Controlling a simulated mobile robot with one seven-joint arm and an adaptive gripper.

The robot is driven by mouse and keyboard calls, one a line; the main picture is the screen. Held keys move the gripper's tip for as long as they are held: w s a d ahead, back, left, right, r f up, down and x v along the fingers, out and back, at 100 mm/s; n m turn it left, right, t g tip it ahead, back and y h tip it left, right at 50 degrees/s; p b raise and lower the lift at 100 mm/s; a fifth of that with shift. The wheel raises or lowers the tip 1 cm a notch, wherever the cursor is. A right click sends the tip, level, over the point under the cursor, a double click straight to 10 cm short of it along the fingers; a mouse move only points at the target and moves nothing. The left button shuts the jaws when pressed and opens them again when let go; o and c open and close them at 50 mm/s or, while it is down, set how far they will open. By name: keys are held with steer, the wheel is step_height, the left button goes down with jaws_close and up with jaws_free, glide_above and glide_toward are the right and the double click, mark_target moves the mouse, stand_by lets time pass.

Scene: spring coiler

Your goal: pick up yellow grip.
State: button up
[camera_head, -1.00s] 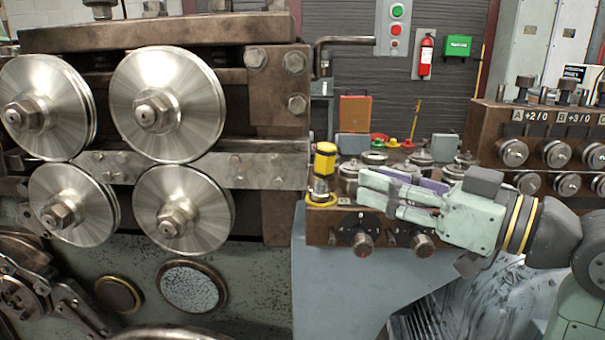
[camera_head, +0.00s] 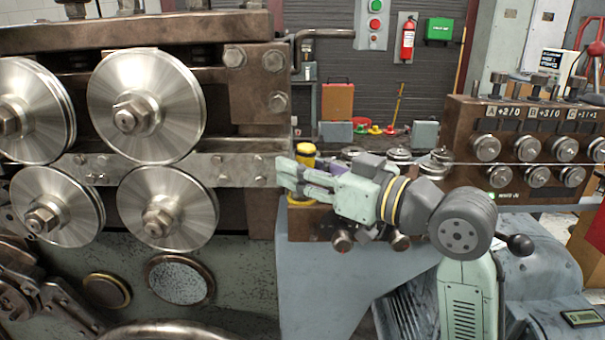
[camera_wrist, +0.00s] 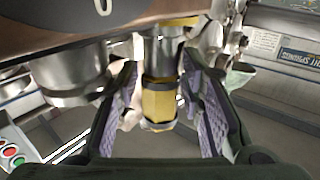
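The yellow grip (camera_head: 305,152) with dark bands stands at the left end of the brown block beside the large rollers. My gripper (camera_head: 287,178) reaches in from the right, and its fingers cover the middle of the grip in the head view. In the wrist view, the yellow grip (camera_wrist: 158,103) sits between the two purple-padded fingers of my gripper (camera_wrist: 160,62). The fingers are open, with gaps showing on both sides of the grip.
Large metal rollers (camera_head: 146,105) on a heavy frame stand close to the left of my fingertips. Metal knobs (camera_head: 341,241) stick out from the block below my gripper. A panel with several rollers (camera_head: 527,148) stands at the right.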

mark_target(312, 152)
steer(key=shift+c, duration=0.4)
jaws_close()
steer(key=shift+r, duration=0.1)
steer(key=shift+r+b, duration=0.3)
steer(key=shift+r, duration=0.6)
steer(key=shift+s+d+r+b, duration=0.15)
steer(key=shift+s+r+b, duration=0.3)
steer(key=shift+r, duration=0.3)
steer(key=s+d+b, duration=0.1)
steer(key=s+d, duration=0.1)
steer(key=s, duration=0.5)
steer(key=s+d+r+b, duration=0.1)
steer(key=s+d+b, duration=0.1)
steer(key=s, duration=0.5)
steer(key=shift+s+d+r, duration=0.2)
steer(key=shift+d+r, duration=0.05)
steer(key=shift+d, duration=0.05)
